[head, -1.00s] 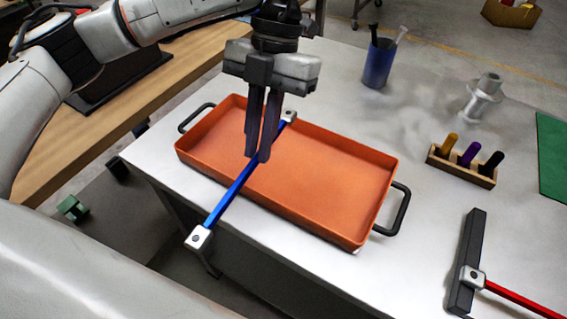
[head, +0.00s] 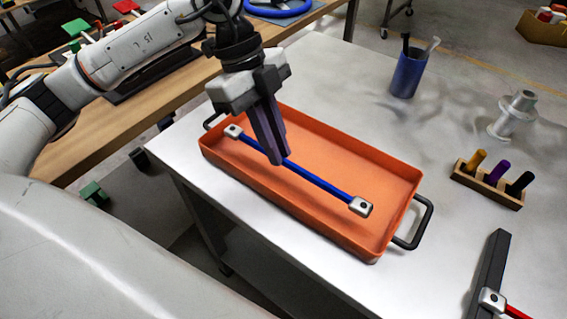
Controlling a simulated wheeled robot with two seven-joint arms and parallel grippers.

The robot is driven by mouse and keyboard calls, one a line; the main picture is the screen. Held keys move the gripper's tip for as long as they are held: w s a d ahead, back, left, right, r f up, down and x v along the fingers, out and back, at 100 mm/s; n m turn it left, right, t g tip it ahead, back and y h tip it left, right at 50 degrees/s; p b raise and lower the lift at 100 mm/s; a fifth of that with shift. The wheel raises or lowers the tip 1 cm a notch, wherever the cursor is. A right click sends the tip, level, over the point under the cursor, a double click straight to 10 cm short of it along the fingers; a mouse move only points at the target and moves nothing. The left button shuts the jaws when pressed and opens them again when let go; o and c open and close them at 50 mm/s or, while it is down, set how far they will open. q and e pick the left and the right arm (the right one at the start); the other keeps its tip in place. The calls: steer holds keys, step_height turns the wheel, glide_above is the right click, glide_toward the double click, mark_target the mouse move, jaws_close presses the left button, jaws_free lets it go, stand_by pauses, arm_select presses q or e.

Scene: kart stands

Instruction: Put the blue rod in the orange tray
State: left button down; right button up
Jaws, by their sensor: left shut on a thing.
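The blue rod (head: 322,183) has a pale square block on each end. My left gripper (head: 279,160) points down and is shut on the rod near its middle. The rod lies along the length of the orange tray (head: 390,170), and both of its ends show within the tray's outline. I cannot tell whether the rod touches the tray floor or hangs just above it. The tray stands on the grey table and has a black handle at each end. My right gripper is not in view.
A blue cup (head: 408,74) with brushes, a grey metal spool part (head: 513,116) and a wooden block with coloured pegs (head: 487,186) stand to the right. A black bar (head: 489,275) with a red rod (head: 517,312) lies at the lower right. A wooden bench (head: 80,147) is at the left.

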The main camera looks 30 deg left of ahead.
arm_select(q)
step_height(320, 180, down, 5)
steer(key=shift+f, duration=0.1)
steer(key=c, duration=1.8)
jaws_free()
steer(key=v, duration=1.2)
